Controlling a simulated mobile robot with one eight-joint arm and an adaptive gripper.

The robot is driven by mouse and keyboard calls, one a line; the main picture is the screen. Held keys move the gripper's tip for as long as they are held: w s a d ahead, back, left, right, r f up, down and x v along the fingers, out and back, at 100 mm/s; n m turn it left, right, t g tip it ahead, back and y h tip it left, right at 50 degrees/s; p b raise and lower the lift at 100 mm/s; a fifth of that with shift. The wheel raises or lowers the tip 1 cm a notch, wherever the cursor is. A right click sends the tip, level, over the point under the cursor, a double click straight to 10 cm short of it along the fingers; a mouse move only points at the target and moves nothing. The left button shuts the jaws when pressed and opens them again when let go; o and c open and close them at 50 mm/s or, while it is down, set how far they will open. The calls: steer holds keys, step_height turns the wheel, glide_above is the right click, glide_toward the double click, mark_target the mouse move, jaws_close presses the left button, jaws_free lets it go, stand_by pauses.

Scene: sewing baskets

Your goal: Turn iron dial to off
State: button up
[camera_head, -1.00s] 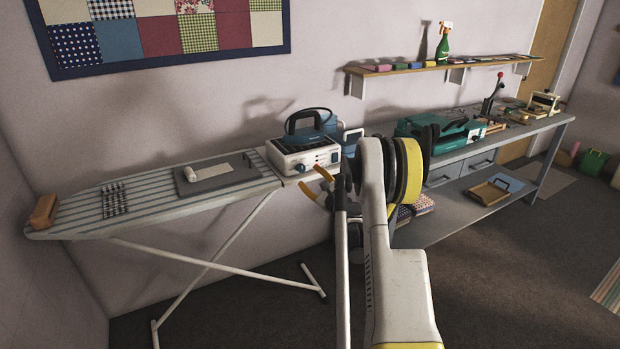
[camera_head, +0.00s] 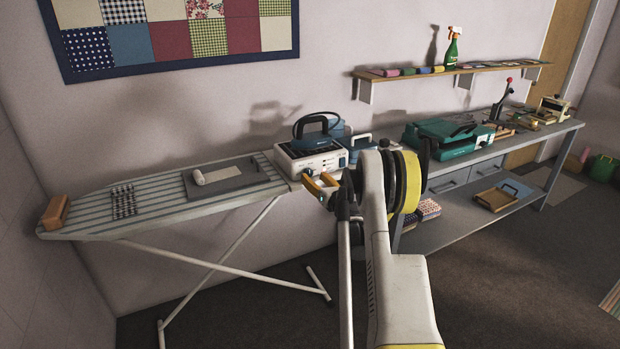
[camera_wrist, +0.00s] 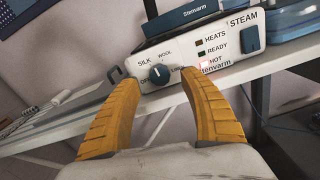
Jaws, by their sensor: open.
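The steam iron station (camera_head: 312,157) is a white box with a blue iron resting on top, at the right end of the ironing board. In the wrist view its front panel (camera_wrist: 228,52) shows the dark round dial (camera_wrist: 160,74), with labels including SILK, WOOL and what looks like OFF. The HOT lamp glows red, and a blue STEAM button sits at the right. My gripper (camera_head: 318,186) has orange fingers and is in front of the panel. In the wrist view the open fingers (camera_wrist: 153,78) stand on either side of the dial. I cannot tell whether they touch it.
The ironing board (camera_head: 95,225) extends left, with a grey pad and a white roll on it. A grey workbench (camera_head: 475,165) with a teal machine (camera_head: 450,138) stands to the right. A shelf (camera_head: 450,70) with a spray bottle is above it. Open floor lies in front.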

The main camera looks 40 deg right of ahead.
mark_target(309, 173)
steer(key=shift+b+x, duration=0.4)
steer(key=shift+x, duration=1.4)
steer(key=shift+c, duration=0.2)
jaws_close()
steer(key=shift+n, duration=0.3)
steer(key=n, duration=0.4)
steer(key=shift+a+n, duration=0.1)
steer(key=shift+n, duration=0.3)
steer(key=n, duration=0.5)
steer(key=shift+n, duration=0.3)
